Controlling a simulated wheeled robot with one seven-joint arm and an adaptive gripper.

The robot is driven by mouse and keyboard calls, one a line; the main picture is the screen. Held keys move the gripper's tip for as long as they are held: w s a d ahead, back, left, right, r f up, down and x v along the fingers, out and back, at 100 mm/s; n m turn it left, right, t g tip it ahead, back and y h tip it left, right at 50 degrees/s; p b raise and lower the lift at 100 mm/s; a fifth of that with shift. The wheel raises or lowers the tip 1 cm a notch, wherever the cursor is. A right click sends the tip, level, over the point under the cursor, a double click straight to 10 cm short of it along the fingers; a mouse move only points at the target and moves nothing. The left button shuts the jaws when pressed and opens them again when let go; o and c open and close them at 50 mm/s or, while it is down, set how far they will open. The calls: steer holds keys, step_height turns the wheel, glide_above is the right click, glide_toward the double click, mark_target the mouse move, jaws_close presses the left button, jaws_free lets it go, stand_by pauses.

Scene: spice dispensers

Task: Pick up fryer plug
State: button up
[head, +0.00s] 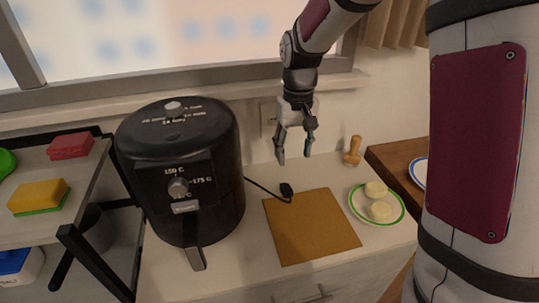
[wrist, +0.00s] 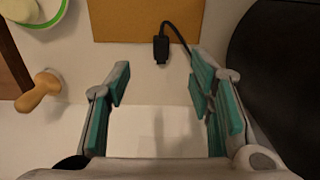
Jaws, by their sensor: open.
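The fryer plug (head: 286,189) is a small black plug on a black cord, lying on the white counter at the back left corner of a brown board. In the wrist view the plug (wrist: 161,49) lies beyond the fingertips, between their lines, with its cord curving away to the right. The black air fryer (head: 183,170) stands to the left of the plug. My gripper (head: 295,158) is open and empty, above the counter behind the plug. Its two teal-padded fingers also show in the wrist view (wrist: 158,78).
The brown board (head: 310,228) lies in front of the plug. A green-rimmed plate (head: 358,210) with pale round pieces and a wooden tamper-like tool (head: 353,152) are to the right. A wall socket (head: 268,118) is behind my gripper. A shelf with sponges (head: 40,196) stands left.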

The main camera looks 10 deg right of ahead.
mark_target(288, 190)
steer(key=f, duration=0.5)
steer(key=w+f+p, duration=0.1)
steer(key=f, duration=0.4)
steer(key=f+p, duration=0.1)
steer(key=f, duration=0.4)
steer(key=shift+w+a+f, duration=0.1)
steer(key=shift+w, duration=0.3)
steer(key=c, duration=1.1)
